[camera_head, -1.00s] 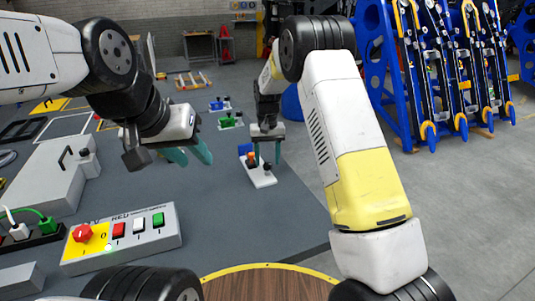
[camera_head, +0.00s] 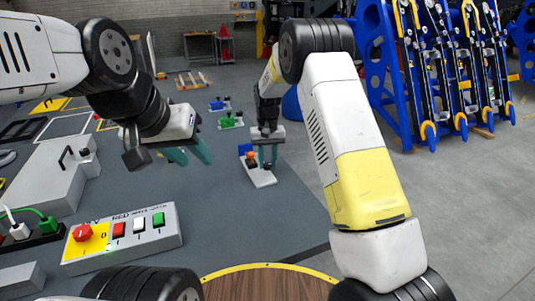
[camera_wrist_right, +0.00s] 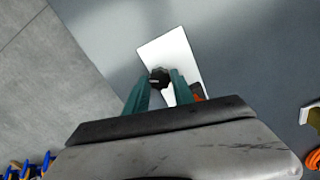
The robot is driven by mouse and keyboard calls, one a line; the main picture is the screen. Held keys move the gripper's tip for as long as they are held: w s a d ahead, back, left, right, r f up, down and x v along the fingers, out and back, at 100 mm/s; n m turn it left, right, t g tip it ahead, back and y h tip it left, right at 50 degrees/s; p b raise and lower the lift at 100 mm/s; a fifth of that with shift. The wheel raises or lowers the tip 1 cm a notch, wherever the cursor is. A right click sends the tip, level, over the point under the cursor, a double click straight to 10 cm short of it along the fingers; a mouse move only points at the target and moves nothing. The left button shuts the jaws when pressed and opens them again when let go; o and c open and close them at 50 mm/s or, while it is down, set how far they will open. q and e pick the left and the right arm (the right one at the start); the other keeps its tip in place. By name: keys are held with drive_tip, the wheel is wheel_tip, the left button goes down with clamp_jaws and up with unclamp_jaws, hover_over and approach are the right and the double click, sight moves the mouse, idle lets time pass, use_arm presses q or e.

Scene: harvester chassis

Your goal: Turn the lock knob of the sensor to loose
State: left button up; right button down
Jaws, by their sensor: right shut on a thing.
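The sensor stands on the grey table in the middle of the head view, with a white base plate (camera_head: 261,179), a blue part (camera_head: 245,148) and an orange part (camera_head: 251,156). In the right wrist view its white plate (camera_wrist_right: 173,50) carries a black ridged lock knob (camera_wrist_right: 159,76). My right gripper (camera_head: 267,161) points down over the plate. Its teal fingers are shut on the knob, one on each side, in the wrist view (camera_wrist_right: 160,86). My left gripper (camera_head: 190,156) hangs above the table to the left, open and empty.
A control box (camera_head: 125,240) with a red knob and coloured buttons is at the front left. Smaller green (camera_head: 230,121) and blue (camera_head: 219,105) devices stand behind the sensor. A grey block (camera_head: 50,175) lies at left. The table right of the control box is clear.

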drive_tip(key=n, duration=0.5)
drive_tip(key=shift+n, duration=0.4)
drive_tip(key=n, duration=1.2)
drive_tip(key=shift+n, duration=0.4)
drive_tip(key=n, duration=0.4)
drive_tip(key=shift+n, duration=0.4)
drive_tip(key=shift+r, duration=0.1)
drive_tip(key=c, duration=1.1)
unclamp_jaws()
drive_tip(key=shift+o, duration=0.2)
